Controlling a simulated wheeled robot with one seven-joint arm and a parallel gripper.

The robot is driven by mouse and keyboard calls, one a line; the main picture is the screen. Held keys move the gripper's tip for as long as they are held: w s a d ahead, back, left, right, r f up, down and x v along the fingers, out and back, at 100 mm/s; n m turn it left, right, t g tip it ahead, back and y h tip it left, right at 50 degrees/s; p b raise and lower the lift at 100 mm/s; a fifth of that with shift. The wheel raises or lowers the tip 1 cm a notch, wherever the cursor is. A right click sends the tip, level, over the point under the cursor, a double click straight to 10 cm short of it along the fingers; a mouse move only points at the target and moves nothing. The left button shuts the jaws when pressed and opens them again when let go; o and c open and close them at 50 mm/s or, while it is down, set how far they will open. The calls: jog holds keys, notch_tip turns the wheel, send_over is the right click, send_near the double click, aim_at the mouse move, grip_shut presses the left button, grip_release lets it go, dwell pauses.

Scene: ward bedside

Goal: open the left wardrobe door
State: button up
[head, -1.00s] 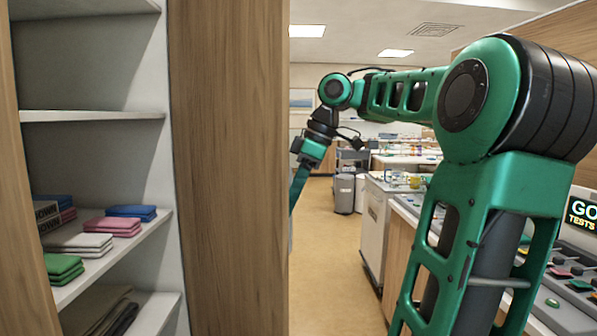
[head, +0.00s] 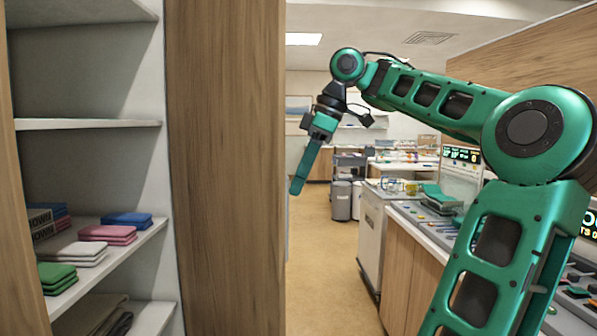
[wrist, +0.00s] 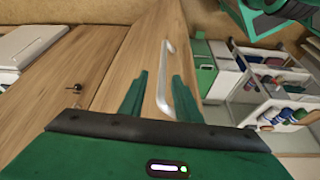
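In the wrist view a pale bar handle (wrist: 164,70) stands on a wooden panel (wrist: 128,58). My gripper (wrist: 158,79) is open, its two green fingers apart, with the lower part of the handle showing between them in the picture. I cannot tell whether the fingers touch it or how deep they reach. In the head view my gripper (head: 297,186) points down, just right of the edge of a tall wooden panel (head: 225,170). No handle shows on the panel's side facing the head camera.
Open shelves (head: 90,124) at the left hold folded cloths, including a blue one (head: 127,218) and a green one (head: 57,275). A counter with devices (head: 410,260) runs along the right. Clear floor (head: 325,240) lies between panel and counter.

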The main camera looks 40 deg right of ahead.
jog(key=shift+v, duration=1.2)
